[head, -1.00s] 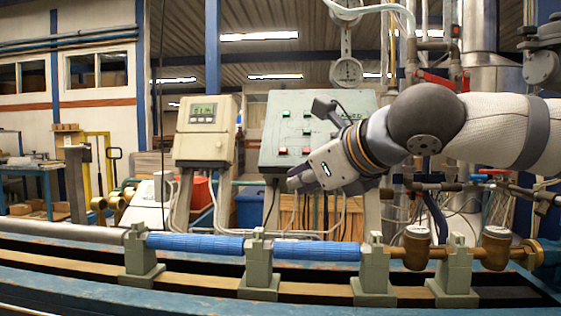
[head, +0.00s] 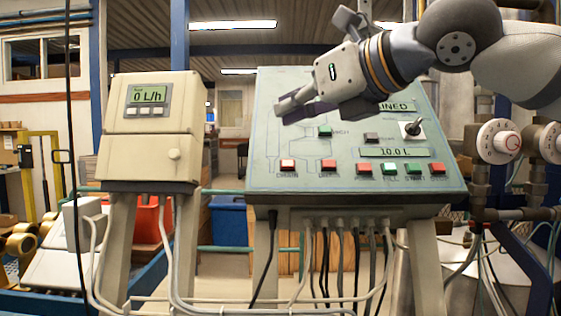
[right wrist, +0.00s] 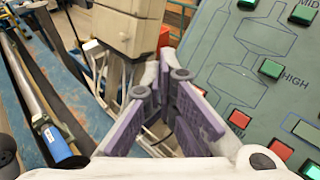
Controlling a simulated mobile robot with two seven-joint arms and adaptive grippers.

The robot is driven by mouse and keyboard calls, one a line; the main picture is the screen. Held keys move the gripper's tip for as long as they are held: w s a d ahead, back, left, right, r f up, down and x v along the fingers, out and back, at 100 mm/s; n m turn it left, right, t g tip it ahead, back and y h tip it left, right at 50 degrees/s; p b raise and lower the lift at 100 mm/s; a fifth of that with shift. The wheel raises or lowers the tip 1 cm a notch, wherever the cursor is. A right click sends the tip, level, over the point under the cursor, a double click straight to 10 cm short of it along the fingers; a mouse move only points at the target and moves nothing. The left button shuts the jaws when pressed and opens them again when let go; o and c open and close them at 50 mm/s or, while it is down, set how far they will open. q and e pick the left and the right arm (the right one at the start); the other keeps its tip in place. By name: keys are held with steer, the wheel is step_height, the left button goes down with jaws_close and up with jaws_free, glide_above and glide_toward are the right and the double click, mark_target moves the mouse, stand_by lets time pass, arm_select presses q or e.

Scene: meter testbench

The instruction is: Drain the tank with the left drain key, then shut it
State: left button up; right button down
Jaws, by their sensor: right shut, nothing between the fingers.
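The sloped grey-green control panel (head: 262,185) carries a row of keys along its lower edge. The left drain key (head: 287,166) is red, at the row's left end; a second red key (head: 328,166) with a similar label sits beside it. A display (head: 388,153) reads 10.0 L. My left gripper is out of view.
More red and green keys (head: 389,168) continue rightward. A green HIGH lamp (head: 325,132) and a toggle switch (head: 412,128) sit higher. A flow meter box (head: 150,130) reading 0 L/h stands left of the panel. Valves with round dials (head: 498,141) stand right.

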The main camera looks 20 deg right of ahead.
steer(key=shift+w+d+f, duration=0.3)
steer(key=shift+w+f, duration=0.65)
steer(key=shift+w+d+f, duration=0.3)
steer(key=shift+w+f, duration=0.7)
steer(key=shift+w+d+f, duration=0.3)
steer(key=shift+w+f, duration=0.65)
steer(key=shift+w+d+f, duration=0.1)
steer(key=shift+w+f, duration=0.15)
steer(key=shift+w, duration=0.05)
steer(key=shift+w+d+f, duration=0.1)
steer(key=shift+w+f, duration=0.2)
steer(key=shift+f, duration=0.05)
stand_by(0.4)
steer(key=shift+s+a+r, duration=0.2)
steer(key=shift+s+r, duration=0.35)
steer(key=shift+s, duration=0.05)
steer(key=shift+r, duration=0.1)
steer(key=shift+s+a+r, duration=0.25)
steer(key=shift+s+r, duration=0.55)
steer(key=shift+s, duration=0.1)
steer(key=shift+s+a+r, duration=0.25)
steer(key=shift+s+r, duration=0.55)
steer(key=shift+s, duration=0.1)
